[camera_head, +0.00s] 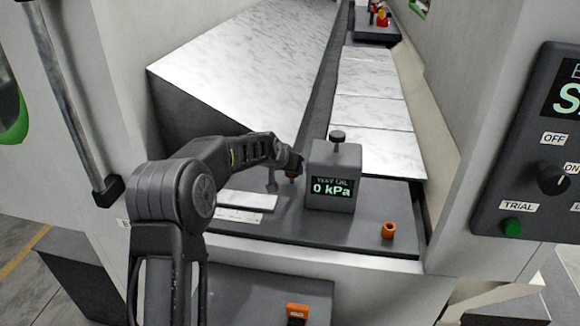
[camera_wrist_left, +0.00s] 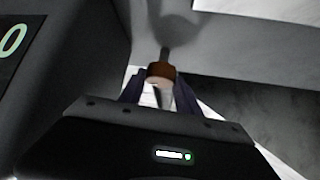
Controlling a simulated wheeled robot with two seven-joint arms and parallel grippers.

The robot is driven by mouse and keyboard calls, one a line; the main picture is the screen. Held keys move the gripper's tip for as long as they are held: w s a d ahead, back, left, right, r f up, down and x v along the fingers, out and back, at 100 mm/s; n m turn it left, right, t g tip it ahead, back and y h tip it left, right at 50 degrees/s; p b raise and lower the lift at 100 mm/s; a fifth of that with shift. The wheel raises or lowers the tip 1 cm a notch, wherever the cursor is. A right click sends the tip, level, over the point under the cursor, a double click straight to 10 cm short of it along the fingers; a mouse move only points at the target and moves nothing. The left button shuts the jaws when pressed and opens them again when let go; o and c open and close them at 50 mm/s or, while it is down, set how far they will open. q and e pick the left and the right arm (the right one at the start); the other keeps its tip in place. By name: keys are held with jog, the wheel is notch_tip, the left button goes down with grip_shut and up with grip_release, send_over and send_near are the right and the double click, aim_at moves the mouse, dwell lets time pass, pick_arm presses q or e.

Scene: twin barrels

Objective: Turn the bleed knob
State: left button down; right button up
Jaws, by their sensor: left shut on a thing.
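A small brown-orange knob on a thin grey stem, the likely bleed knob, shows in the left wrist view (camera_wrist_left: 161,70); I see no label on it. My left gripper (camera_wrist_left: 155,88) has one dark finger on each side of it and is shut on it. In the head view, my left arm comes in from the lower left and its gripper (camera_head: 292,168) is low at the left side of the grey gauge box (camera_head: 321,160). The box's display (camera_head: 331,188) reads 0 kPa. The knob is mostly hidden there. My right gripper is out of view.
A black knob (camera_head: 337,137) tops the gauge box. An orange fitting (camera_head: 388,230) stands on the dark plate at right. A light plate (camera_head: 247,200) lies left of the box. A control panel (camera_head: 540,150) with a dial and green button is at far right. White walls flank both sides.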

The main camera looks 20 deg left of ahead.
pick_arm(q)
jog(key=shift+d+n+y, duration=0.1)
jog(key=shift+n+y, duration=0.2)
jog(key=shift+n, duration=0.1)
jog(key=c, duration=0.9)
grip_release()
jog(key=shift+o, duration=0.2)
jog(key=shift+s+r, duration=0.35)
jog(key=b+v, duration=0.1)
jog(key=v, duration=0.5)
jog(key=shift+s+r+b, duration=0.3)
